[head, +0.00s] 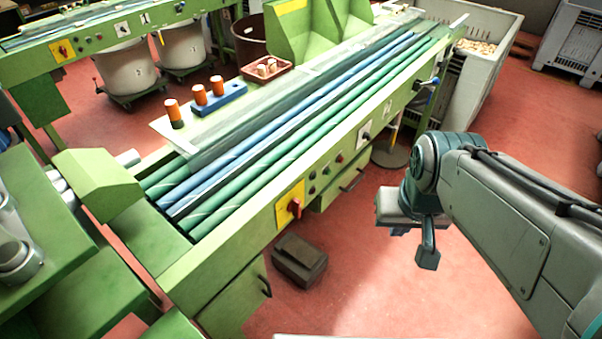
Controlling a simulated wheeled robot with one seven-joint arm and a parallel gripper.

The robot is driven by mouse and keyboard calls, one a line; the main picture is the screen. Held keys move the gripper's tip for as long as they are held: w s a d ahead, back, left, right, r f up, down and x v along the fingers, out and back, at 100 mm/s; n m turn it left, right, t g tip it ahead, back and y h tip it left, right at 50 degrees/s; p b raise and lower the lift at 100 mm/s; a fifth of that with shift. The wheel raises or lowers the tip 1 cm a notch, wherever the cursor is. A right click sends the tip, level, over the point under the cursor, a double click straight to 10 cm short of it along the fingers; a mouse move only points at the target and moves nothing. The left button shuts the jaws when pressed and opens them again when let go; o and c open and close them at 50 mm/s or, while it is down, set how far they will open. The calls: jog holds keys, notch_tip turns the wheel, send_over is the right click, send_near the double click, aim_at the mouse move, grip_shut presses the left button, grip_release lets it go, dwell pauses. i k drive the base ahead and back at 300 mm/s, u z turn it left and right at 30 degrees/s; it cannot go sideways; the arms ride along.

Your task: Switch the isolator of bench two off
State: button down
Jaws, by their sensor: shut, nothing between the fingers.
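A red rotary isolator handle (295,208) sits on a yellow plate (284,196) on the front face of the near green bench (232,232). The handle looks roughly upright; its exact setting is too small to read. A second red isolator handle (63,50) on a yellow plate shows on the far bench (30,64) at upper left. I cannot read any bench number. My gripper (428,262) is shut and empty, pointing down over the red floor. It is to the right of the near isolator and apart from the bench.
Small buttons (326,171) and a white-plated switch (366,133) lie right of the near isolator. A dark box (299,262) stands on the floor below it. Orange-topped stoppers (200,95) stand on the bench top. Open red floor (350,275) lies between bench and arm.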

aim_at(295, 206)
jog(key=k, duration=0.6)
jog(key=z, duration=0.45)
jog(key=i, duration=1.05)
jog(key=u, duration=0.6)
